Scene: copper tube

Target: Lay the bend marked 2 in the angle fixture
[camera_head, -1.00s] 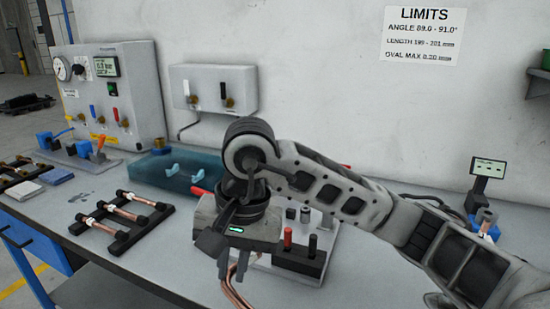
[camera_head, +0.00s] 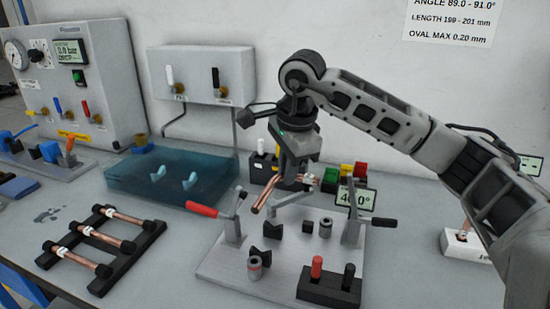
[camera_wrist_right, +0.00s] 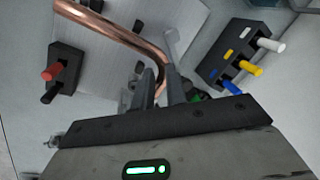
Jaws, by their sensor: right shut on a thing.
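My right gripper (camera_head: 297,176) is shut on a copper bend (camera_head: 266,194), which also shows in the right wrist view (camera_wrist_right: 125,35). I hold the bend in the air above the angle fixture, a pale plate (camera_head: 222,262) with posts, dark blocks and short metal cylinders. A red-handled lever (camera_head: 202,209) stands at its left and a dark-handled one (camera_head: 382,221) at its right. A small angle display (camera_head: 356,197) stands behind, partly legible. I cannot read a number on the held bend. The gripper hides part of the bend. My left gripper is out of view.
A black rack (camera_head: 105,247) with several copper pieces lies at the left. A blue translucent box (camera_head: 160,185) stands behind it. A black block (camera_head: 330,288) with red and black plugs sits at the plate's front. Colored blocks (camera_head: 345,172) stand behind the fixture.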

